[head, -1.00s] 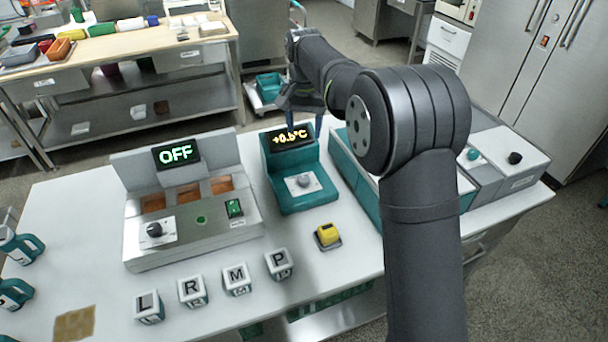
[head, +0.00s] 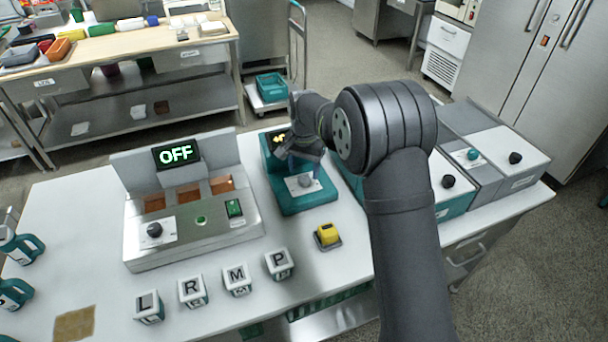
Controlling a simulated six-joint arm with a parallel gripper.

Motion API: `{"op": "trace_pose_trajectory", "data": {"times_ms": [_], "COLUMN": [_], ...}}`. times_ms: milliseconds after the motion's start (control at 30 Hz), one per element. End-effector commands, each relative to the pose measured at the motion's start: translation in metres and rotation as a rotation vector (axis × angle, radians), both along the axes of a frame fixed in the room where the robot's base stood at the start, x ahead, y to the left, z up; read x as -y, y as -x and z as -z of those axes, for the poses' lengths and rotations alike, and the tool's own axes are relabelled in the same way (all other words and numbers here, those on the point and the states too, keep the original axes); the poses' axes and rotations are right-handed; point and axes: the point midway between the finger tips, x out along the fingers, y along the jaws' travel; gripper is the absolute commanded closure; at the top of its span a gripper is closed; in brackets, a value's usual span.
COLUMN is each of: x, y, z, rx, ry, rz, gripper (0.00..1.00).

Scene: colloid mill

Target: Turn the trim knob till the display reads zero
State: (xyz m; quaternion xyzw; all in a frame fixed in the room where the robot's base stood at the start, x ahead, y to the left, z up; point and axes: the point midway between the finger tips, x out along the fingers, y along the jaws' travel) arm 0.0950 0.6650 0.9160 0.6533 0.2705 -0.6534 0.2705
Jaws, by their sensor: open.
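The teal unit (head: 289,202) stands at the middle back of the white table, with a grey round knob (head: 304,181) on a white plate on its sloped front. My gripper (head: 303,167) is open and points down just above and behind the knob. The fingers are small and partly hidden, so I cannot tell whether they touch the knob.
A yellow block (head: 327,235) and lettered cubes (head: 236,281) are in front. More panels with black knobs (head: 448,181) are at the right.

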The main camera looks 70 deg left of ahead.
Motion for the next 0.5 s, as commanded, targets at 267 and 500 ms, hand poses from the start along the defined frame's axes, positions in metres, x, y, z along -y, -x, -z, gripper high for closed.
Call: {"op": "trace_pose_trajectory", "data": {"times_ms": [267,500], "x": [0.0,0.0], "y": [0.0,0.0], "z": [0.027,0.029], "rx": [0.0,0.001], "ry": [0.0,-0.001], "rz": [0.0,0.0], "gripper": [0.44,0.44]}}
